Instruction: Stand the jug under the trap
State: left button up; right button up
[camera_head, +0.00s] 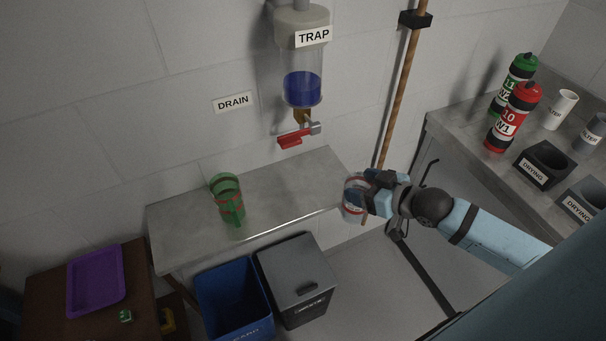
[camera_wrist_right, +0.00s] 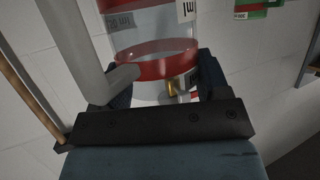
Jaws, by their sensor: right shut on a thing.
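My right gripper (camera_head: 364,194) is shut on a clear jug with red bands (camera_head: 352,208), held in the air at the right front end of the metal table (camera_head: 290,185). In the right wrist view the red-banded jug (camera_wrist_right: 152,66) sits between the fingers. The trap (camera_head: 302,60) hangs on the wall, a clear cylinder with blue liquid in it and a tap with a red handle (camera_head: 291,139) below. The held jug is lower than the tap and to its right. A clear green-banded jug (camera_head: 228,200) stands on the table's left half. My left gripper is out of view.
A blue bin (camera_head: 232,295) and a grey lidded bin (camera_head: 297,280) stand at the table's front. A wooden pole (camera_head: 402,85) rises behind my right gripper. The right bench holds a red bottle (camera_head: 513,117), a green-capped bottle (camera_head: 520,68), cups and dark drying blocks. A purple tray (camera_head: 96,280) lies left.

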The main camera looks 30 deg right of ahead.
jog(key=w+a+f+p, duration=0.1)
jog(key=w+a+p, duration=0.2)
jog(key=w, duration=1.3)
jog(key=a, duration=0.2)
jog(key=shift+w+a+f, duration=0.2)
jog(key=shift+w+a, duration=0.1)
jog(key=shift+a, duration=0.1)
jog(key=shift+f, duration=0.1)
jog(key=o, duration=1.3)
jog(key=shift+c, duration=0.2)
